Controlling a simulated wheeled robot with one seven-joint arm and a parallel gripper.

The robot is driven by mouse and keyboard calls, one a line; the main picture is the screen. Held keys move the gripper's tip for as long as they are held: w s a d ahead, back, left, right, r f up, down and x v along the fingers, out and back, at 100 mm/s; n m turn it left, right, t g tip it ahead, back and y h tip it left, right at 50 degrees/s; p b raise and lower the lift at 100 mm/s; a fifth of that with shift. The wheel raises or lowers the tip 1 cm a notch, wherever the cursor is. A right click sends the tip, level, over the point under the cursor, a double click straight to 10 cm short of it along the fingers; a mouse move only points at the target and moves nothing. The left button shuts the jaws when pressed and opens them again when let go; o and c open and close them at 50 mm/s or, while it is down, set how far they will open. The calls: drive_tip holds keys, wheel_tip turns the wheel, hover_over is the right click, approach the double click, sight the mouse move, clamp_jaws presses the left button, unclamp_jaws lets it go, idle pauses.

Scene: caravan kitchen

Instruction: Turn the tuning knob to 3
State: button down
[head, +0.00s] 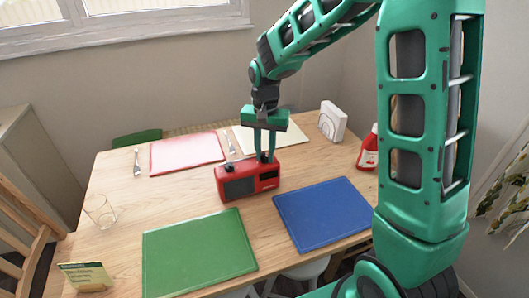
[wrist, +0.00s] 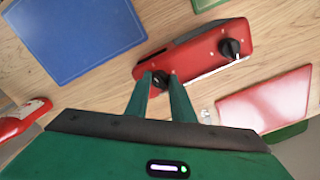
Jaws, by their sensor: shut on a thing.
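A red radio (head: 222,186) stands on the wooden table, its dark front panel facing the robot. In the wrist view the radio (wrist: 197,58) shows two dark knobs on its top. My gripper (head: 265,155) points straight down over the radio's right part. In the wrist view my gripper (wrist: 160,76) has its two green fingers shut on the small dark knob (wrist: 160,82) at one end. The other black knob (wrist: 230,48), with a light pointer mark, stands free at the other end. Scale numbers are too small to read, and I cannot tell which knob is for tuning.
A green mat (head: 198,252), a blue mat (head: 322,212) and a red mat (head: 187,153) lie around the radio. A glass (head: 100,210), a yellow card sign (head: 86,277), a red bottle (head: 368,150) and a white napkin holder (head: 333,121) stand near the table's edges.

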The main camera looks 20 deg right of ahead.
sight(265, 154)
drive_tip(key=shift+m, duration=1)
drive_tip(key=c, duration=1.5)
unclamp_jaws()
wheel_tip(265, 154, up, 11)
drive_tip(key=shift+w+f, duration=0.1)
drive_tip(key=shift+f, duration=0.05)
